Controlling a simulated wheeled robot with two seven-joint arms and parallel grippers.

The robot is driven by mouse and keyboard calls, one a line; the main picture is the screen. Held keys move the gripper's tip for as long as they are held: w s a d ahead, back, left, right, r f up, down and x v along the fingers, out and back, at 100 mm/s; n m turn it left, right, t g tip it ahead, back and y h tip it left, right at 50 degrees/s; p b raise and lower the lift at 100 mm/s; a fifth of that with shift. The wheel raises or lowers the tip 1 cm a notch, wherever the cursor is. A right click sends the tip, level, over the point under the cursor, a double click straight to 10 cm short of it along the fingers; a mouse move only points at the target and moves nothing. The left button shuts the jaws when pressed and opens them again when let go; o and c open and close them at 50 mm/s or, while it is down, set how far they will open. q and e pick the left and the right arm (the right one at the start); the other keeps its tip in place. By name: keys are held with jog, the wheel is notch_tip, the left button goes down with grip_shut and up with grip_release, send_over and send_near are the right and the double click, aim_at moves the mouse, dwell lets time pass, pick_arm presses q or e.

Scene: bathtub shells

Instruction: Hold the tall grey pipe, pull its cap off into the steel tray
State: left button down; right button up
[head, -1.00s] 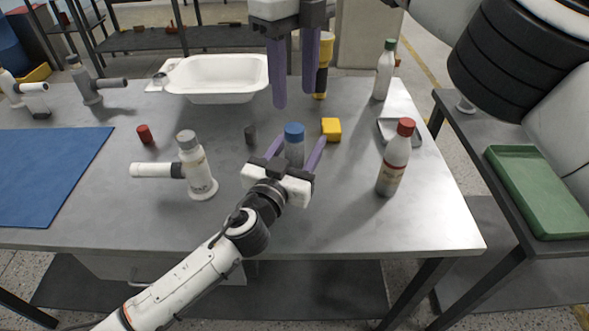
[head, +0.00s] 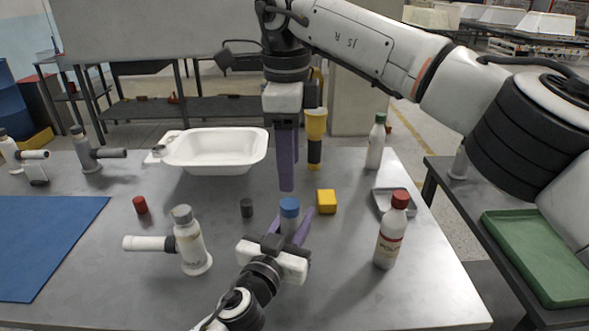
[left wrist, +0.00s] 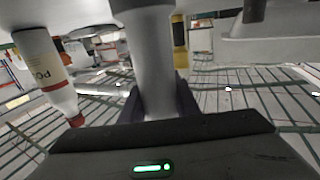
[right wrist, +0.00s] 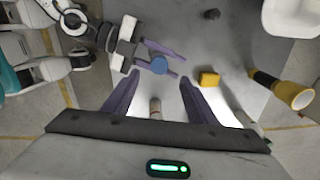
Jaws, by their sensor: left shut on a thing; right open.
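The tall grey pipe (head: 290,227) stands upright on the metal table with its blue cap (head: 290,206) on top. My left gripper (head: 292,226) is shut around the pipe below the cap. The pipe also fills the middle of the left wrist view (left wrist: 152,65). My right gripper (head: 287,188) is open and empty, pointing down above and just behind the cap. In the right wrist view the blue cap (right wrist: 158,65) lies beyond the open fingertips. The shallow steel tray (head: 380,200) is at the right, partly hidden by a red-capped bottle.
A yellow block (head: 326,201) and a small dark cylinder (head: 247,208) flank the pipe. The red-capped bottle (head: 389,240), green-capped bottle (head: 376,145) and yellow-black torch (head: 315,140) stand right. A branched pipe fitting (head: 190,242) and red cap (head: 140,205) are left. A white tub (head: 215,150) is behind.

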aim_at(290, 203)
jog(key=s+r+n+t, duration=0.1)
jog(key=s+n+t, duration=0.1)
jog(key=n, duration=0.9)
jog(key=s+r+n+t, duration=0.2)
jog(key=s+n, duration=0.1)
jog(key=n, duration=0.7)
jog(key=shift+y, duration=0.5)
jog(key=x, duration=0.8)
jog(key=d+x, duration=0.1)
jog(key=x, duration=0.3)
jog(key=shift+f, duration=0.1)
jog(key=c, duration=1.3)
jog(key=shift+r, duration=0.25)
jog(key=shift+r, duration=0.9)
